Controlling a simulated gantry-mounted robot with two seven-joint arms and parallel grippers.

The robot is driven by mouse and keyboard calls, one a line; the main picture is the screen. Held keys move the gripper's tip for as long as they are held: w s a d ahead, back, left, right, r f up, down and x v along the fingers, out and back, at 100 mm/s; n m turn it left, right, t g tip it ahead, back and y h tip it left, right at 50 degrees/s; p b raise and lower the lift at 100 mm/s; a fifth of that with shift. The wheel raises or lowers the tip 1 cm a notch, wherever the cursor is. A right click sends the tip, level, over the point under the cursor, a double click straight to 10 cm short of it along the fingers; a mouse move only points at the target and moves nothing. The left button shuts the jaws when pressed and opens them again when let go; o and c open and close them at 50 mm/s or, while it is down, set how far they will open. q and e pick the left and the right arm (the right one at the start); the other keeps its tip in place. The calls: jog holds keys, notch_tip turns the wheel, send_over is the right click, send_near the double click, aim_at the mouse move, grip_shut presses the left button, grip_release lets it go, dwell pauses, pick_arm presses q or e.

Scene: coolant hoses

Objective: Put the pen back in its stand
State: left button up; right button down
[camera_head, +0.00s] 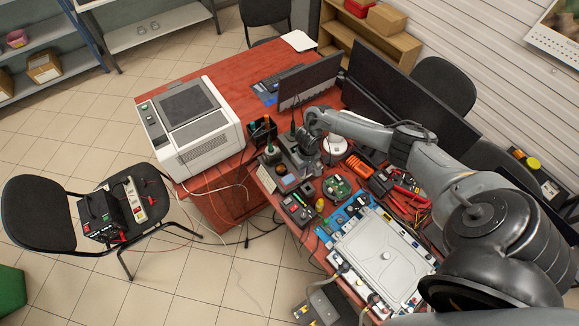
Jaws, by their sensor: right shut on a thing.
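My right arm reaches in from the right, and its gripper (308,157) points down over the back of the cluttered red table. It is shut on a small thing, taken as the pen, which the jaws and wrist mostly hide. I cannot tell for certain which is the pen's stand. The gripper appears apart from the holder. My left gripper is not in view.
A black organiser (262,130) and a white printer (190,125) stand to the left. Monitors (310,82) stand behind. A green circuit board (337,187), loose tools (408,197) and a large grey case (383,255) crowd the front. Cables hang off the table's left edge.

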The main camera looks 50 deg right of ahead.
jog(key=shift+s+d+f+b, duration=0.1)
jog(key=shift+s+f+b, duration=0.3)
jog(key=shift+f+b, duration=0.45)
jog(key=shift+s+d+f+b, duration=0.15)
jog(key=shift+s+f+b, duration=0.25)
jog(key=shift+f+b, duration=0.5)
jog(key=shift+s+d+f+b, duration=0.1)
jog(key=shift+s+f+b, duration=0.3)
jog(key=shift+f+b, duration=0.45)
jog(key=shift+r, duration=0.1)
jog(key=shift+p, duration=0.4)
jog(key=shift+p, duration=0.4)
jog(key=shift+f, duration=0.35)
jog(key=shift+f+b, duration=1)
jog(key=shift+f, duration=0.3)
